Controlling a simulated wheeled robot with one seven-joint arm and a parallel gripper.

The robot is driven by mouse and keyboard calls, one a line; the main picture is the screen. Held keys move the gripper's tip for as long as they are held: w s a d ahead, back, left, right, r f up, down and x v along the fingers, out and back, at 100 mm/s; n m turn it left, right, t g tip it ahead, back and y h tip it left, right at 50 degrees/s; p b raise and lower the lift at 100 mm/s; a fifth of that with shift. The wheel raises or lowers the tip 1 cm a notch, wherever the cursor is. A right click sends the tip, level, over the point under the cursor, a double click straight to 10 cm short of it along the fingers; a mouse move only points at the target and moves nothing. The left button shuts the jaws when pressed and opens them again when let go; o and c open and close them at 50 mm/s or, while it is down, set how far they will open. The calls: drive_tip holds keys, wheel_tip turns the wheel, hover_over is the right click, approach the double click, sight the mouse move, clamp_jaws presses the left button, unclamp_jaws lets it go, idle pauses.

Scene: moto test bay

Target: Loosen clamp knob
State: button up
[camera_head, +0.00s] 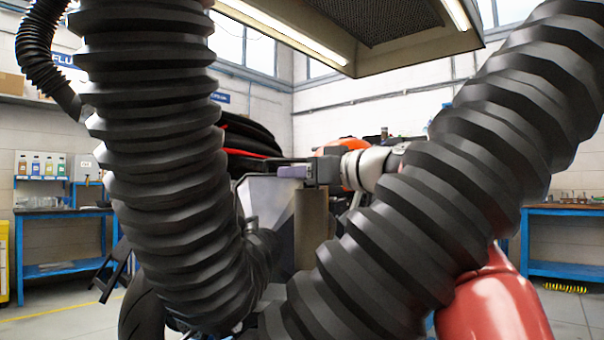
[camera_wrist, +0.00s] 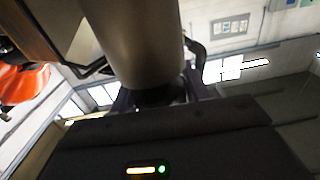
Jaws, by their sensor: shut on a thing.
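My gripper (camera_head: 292,171) shows in the head view at the middle, its purple fingertips against the upper part of a grey metal hood (camera_head: 268,205). In the wrist view, purple finger parts of my gripper (camera_wrist: 158,97) show on both sides of a dark round piece, which looks like the clamp knob (camera_wrist: 160,94). The gripper is shut on it. A thick grey-brown cylinder (camera_wrist: 138,45) rises directly beyond the knob and hides part of it. In the head view I cannot make out the knob.
Two thick black corrugated hoses (camera_head: 155,150) (camera_head: 440,190) fill the foreground and block much of the head view. A red rounded body (camera_head: 492,305) is at lower right. Blue benches (camera_head: 65,240) (camera_head: 565,240) stand at both sides. An overhead hood (camera_head: 375,30) hangs above.

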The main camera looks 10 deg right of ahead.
drive_tip(key=shift+y, duration=0.3)
drive_tip(key=n+g+y+p, duration=0.2)
drive_tip(key=n+g, duration=0.1)
drive_tip(key=n+g+y+p, duration=0.1)
drive_tip(key=g+y, duration=0.1)
drive_tip(key=shift+s+a+r+n, duration=0.15)
drive_tip(key=shift+s+r+n, duration=0.05)
drive_tip(key=shift+r+n, duration=0.1)
drive_tip(key=n+g+p, duration=0.1)
drive_tip(key=g, duration=0.1)
drive_tip(key=n+g+y+p, duration=0.1)
drive_tip(key=g, duration=0.1)
drive_tip(key=shift+s+a+f+y+p, duration=0.1)
drive_tip(key=shift+s+f+y+p, duration=0.1)
drive_tip(key=shift+y+p, duration=0.15)
drive_tip(key=shift+n+g, duration=0.3)
drive_tip(key=shift+n, duration=0.1)
drive_tip(key=o, duration=1)
drive_tip(key=p+v, duration=0.1)
drive_tip(key=v, duration=0.6)
drive_tip(key=shift+s+d+f, duration=0.15)
drive_tip(key=shift+s+d, duration=0.05)
drive_tip(key=shift+d, duration=0.15)
